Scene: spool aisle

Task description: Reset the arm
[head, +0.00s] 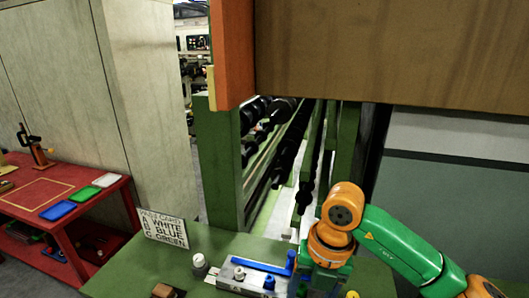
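A green and orange arm (385,235), which looks like my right arm, comes in from the lower right. It bends down at an orange joint over the right side of a green bench. The lower end of this arm (325,275) is at the bottom edge, and its fingers cannot be made out. Just left of it, a blue bar (258,266) with a raised blue end (290,262) lies on a grey metal block (238,281). I cannot tell whether the arm touches the bar. My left gripper is not in view.
The green bench (125,273) also holds a card (163,227) listing white, blue and green, a pale knob (199,262) and a brown block (163,290). A red table (95,200) with blue, green and white trays stands left. Black rollers (290,150) line the aisle behind. An orange-edged panel (232,55) hangs above.

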